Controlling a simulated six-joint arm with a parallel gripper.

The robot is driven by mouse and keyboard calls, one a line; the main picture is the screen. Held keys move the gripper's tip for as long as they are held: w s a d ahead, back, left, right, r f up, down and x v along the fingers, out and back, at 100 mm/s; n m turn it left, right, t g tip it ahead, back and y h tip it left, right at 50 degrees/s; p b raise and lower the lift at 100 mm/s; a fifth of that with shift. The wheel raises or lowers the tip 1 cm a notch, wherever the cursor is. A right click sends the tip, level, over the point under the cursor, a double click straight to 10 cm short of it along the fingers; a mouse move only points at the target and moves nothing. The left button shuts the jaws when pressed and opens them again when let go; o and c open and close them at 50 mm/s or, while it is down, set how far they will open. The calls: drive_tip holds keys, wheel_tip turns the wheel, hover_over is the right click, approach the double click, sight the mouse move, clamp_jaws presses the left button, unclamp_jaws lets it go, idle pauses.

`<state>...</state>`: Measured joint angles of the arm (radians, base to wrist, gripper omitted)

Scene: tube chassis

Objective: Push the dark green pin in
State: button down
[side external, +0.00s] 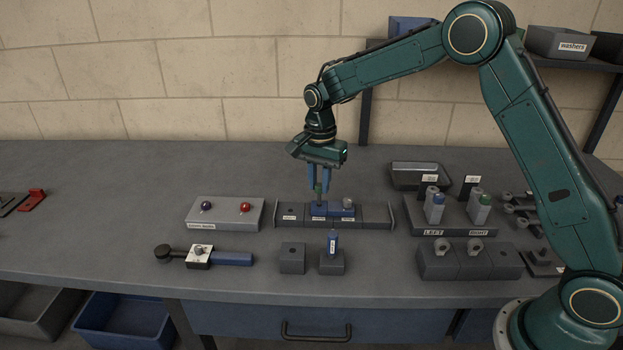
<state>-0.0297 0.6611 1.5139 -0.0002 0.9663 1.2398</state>
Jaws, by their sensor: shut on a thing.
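The dark green pin (318,188) stands upright between the blue fingers of my gripper (319,184). My gripper points straight down and is shut on the pin. The pin's lower end is at the top of a blue block (319,209), which sits in the long grey rail (290,215). I cannot tell how deep the pin is in the block. The fingers hide part of the pin.
A grey panel (225,222) with a purple and a red knob is to the left. A blue-bodied piece (333,244) stands in a grey block in front. A stand (452,228) marked LEFT and RIGHT is to the right. A blue-handled tool (230,259) lies front left.

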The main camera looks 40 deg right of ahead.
drive_tip(key=shift+f, duration=2)
drive_tip(key=c, duration=1.2)
unclamp_jaws()
drive_tip(key=shift+r, duration=0.2)
wheel_tip(320, 180, up, 14)
drive_tip(key=shift+f, duration=0.25)
